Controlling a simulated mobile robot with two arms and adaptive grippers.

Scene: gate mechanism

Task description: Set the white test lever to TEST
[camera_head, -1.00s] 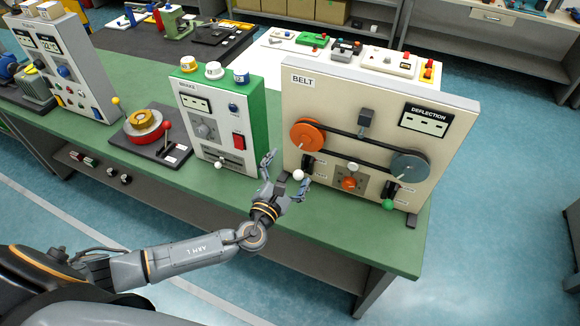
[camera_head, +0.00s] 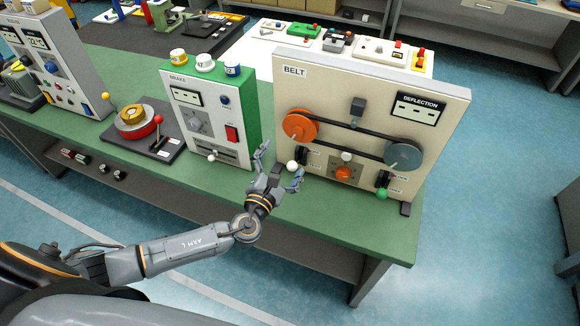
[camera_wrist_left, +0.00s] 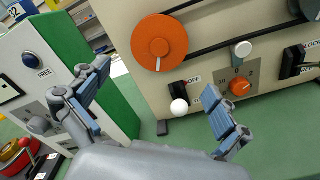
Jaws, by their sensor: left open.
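The white-knobbed lever (camera_head: 292,165) is at the lower left of the cream BELT panel (camera_head: 350,90), below the orange pulley. In the left wrist view its white ball (camera_wrist_left: 179,108) hangs at the end of a dark lever, below a label that reads OFF. A TEST label is too small to read surely. My left gripper (camera_head: 281,163) is open in front of the panel, with the ball close to its right finger in the head view. In the left wrist view the ball shows between the spread fingers (camera_wrist_left: 156,82), nearer the right one; contact cannot be told. My right gripper is not in view.
The BRAKE unit (camera_head: 208,118), with its own white knob (camera_head: 211,157), stands close left of my fingers. An orange dial (camera_head: 343,173) and a green-knobbed lever (camera_head: 382,193) are to the right. The green bench (camera_head: 330,217) is clear in front of the BELT panel.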

